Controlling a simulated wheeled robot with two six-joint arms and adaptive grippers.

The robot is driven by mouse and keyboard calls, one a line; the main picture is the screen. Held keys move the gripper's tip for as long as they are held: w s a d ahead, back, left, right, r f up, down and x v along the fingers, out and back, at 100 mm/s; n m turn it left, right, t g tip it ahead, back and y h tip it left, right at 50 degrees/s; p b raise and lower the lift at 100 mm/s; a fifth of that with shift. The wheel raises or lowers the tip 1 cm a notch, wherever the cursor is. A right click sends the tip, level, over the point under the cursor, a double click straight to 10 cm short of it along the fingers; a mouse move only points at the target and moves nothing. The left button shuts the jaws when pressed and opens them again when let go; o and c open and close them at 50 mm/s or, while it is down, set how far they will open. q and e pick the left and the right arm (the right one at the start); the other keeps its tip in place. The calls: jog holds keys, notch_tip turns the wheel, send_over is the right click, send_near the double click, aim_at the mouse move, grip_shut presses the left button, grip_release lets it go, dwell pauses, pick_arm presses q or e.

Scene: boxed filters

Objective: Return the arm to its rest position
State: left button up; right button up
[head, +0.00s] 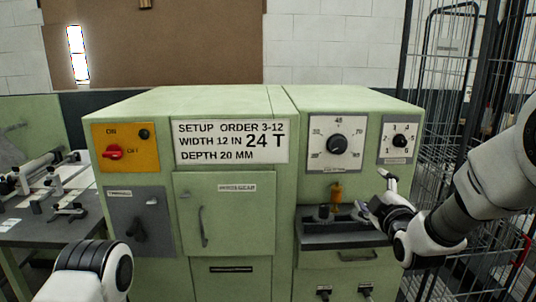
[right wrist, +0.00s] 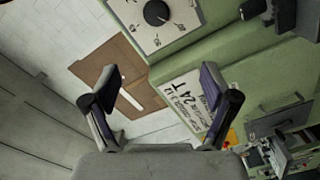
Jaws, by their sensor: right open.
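My right gripper (head: 372,194) is in front of the right part of a green machine (head: 240,101), coming in from the right. It is at about the height of the dark ledge and below the dials. In the right wrist view the gripper (right wrist: 158,76) has its two fingers wide apart with nothing between them. My left arm shows only as a white and black link at the bottom left of the head view; its gripper is not in view.
The machine has a dial panel (head: 336,141), a smaller dial (head: 399,139) and a setup sign (head: 190,154). A wire cage (head: 452,75) stands close at the right, behind my right arm. A workbench (head: 30,232) with metal fixtures is at the left.

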notch_tip(320, 180, down, 12)
jog(key=g, duration=0.2)
jog(key=s+f+m+g, duration=0.15)
jog(key=s+f, duration=0.25)
jog(key=f, duration=0.4)
jog(key=s+f+g, duration=0.3)
jog(key=s+f, duration=0.2)
jog(key=f, duration=0.3)
jog(key=s+f+g, duration=0.2)
jog(key=s+f, duration=0.2)
jog(key=f, duration=0.4)
jog(key=s+f+m+g, duration=0.3)
jog(key=s+m, duration=0.1)
jog(key=s, duration=0.6)
jog(key=s+f+m+g, duration=0.3)
jog(key=s+f, duration=0.1)
jog(key=s, duration=0.6)
jog(key=s+f+m+g, duration=0.3)
jog(key=s+m, duration=0.1)
jog(key=s, duration=0.6)
jog(key=shift+d+f+m+h, duration=0.3)
jog(key=shift+d+f+m, duration=0.05)
jog(key=shift+d+f, duration=0.05)
